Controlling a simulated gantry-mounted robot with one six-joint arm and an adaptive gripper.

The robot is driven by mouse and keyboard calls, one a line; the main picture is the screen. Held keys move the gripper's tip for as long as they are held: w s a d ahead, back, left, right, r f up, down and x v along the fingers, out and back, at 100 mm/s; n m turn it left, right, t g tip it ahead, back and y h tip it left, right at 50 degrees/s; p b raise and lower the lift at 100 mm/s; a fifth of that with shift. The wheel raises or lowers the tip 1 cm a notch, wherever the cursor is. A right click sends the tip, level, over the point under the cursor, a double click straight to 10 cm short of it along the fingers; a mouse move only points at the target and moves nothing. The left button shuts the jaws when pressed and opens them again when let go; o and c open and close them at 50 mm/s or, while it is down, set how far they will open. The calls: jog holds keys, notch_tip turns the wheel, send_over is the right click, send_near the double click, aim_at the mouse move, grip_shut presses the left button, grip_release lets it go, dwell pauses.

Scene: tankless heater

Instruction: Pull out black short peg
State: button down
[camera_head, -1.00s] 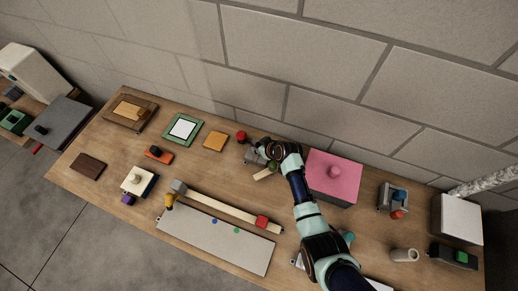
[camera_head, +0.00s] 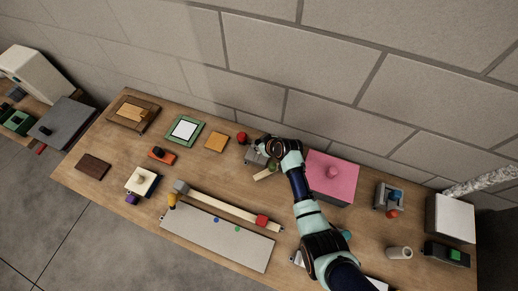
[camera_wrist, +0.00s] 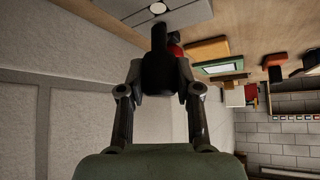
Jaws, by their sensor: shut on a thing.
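In the wrist view my gripper (camera_wrist: 160,82) is shut on a black short peg (camera_wrist: 159,48), which points up in the picture. The peg's narrow end overlaps the edge of a grey block (camera_wrist: 190,14) with a pale round spot on its face; I cannot tell whether they touch. In the head view my gripper (camera_head: 268,148) is over the back of the table beside the grey block (camera_head: 254,157). The peg is hidden there by the gripper.
A red knob (camera_head: 241,137) is just left of the gripper. A pink box (camera_head: 333,185) stands close on its right. The brick wall (camera_head: 300,110) is right behind. A long wooden bar (camera_head: 225,206) and a pale board (camera_head: 220,240) lie in front.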

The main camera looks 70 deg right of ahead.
jog(key=shift+r+p, duration=1.05)
jog(key=shift+r, duration=0.4)
